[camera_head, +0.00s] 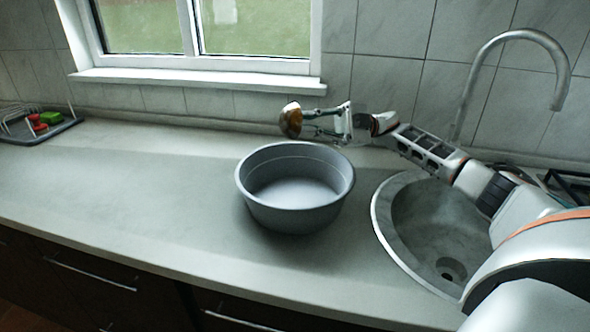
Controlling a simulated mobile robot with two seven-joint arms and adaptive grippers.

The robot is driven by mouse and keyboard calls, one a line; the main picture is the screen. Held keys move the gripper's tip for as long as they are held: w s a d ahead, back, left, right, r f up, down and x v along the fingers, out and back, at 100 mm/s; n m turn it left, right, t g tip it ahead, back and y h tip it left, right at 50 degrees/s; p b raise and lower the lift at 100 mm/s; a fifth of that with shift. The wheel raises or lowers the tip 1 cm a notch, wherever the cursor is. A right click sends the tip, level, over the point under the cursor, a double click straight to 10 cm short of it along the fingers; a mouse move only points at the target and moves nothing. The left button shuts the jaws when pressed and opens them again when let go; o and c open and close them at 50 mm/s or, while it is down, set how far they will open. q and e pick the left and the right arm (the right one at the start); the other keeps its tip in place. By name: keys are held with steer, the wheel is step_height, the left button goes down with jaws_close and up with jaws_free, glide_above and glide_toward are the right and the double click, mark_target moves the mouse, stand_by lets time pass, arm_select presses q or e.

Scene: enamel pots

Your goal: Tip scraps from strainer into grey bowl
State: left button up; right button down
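The grey bowl (294,214) stands upright on the counter, left of the sink, and the part of its inside that I see looks empty. My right gripper (307,124) is above and behind the bowl's far rim, its fingers pointing left. It is closed on a small rounded brown-gold thing, which I take to be the strainer (291,120). The strainer is turned on its side at the fingertips, apart from the bowl. Its handle and any scraps in it cannot be made out. My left gripper is out of view.
A round sink (387,215) with a tall curved tap (560,75) is at the right. A dark tray (45,131) with red and green items and a rack stands at the far left. The counter (130,190) left of the bowl is clear. A window sill runs behind.

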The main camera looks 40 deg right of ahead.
steer(key=r, duration=0.1)
steer(key=r+y, duration=0.1)
steer(key=r, duration=0.1)
steer(key=r+y, duration=0.1)
steer(key=shift+s+d+r+p, duration=0.1)
steer(key=shift+d+r+p, duration=0.2)
steer(key=shift+r+p, duration=0.05)
stand_by(0.7)
steer(key=shift+r, duration=0.1)
steer(key=shift+d+r+t+y, duration=0.1)
steer(key=shift+r+t+y, duration=0.2)
steer(key=shift+r+y, duration=0.4)
